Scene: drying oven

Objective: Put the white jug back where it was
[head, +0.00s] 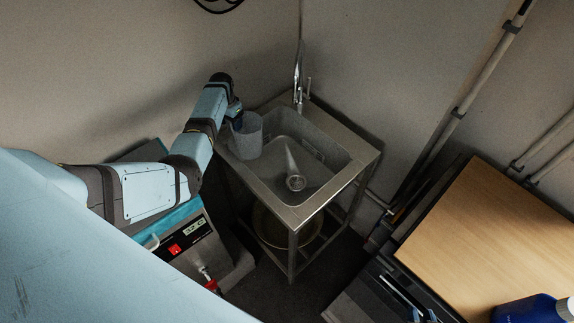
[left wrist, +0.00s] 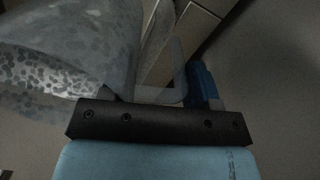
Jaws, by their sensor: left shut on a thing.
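The jug (head: 246,136) looks pale, greyish and translucent. In the head view it is upright at the left rim of the steel sink (head: 328,194), partly over the basin; I cannot tell if it touches the rim. My left gripper (head: 236,109) is at the jug's upper left side and is shut on it, its fingers mostly hidden. In the left wrist view the jug's speckled, see-through body (left wrist: 50,72) fills the upper left. Its looped handle (left wrist: 178,70) runs down to the gripper, beside a blue fingertip (left wrist: 203,84). My right gripper is not in view.
A chrome tap (head: 299,80) rises at the sink's back corner. A device with a red switch (head: 176,249) stands below my left arm. A wooden-topped table (head: 490,235) is at the right, with a blue container (head: 530,309) at its near edge. Pipes run along the right wall.

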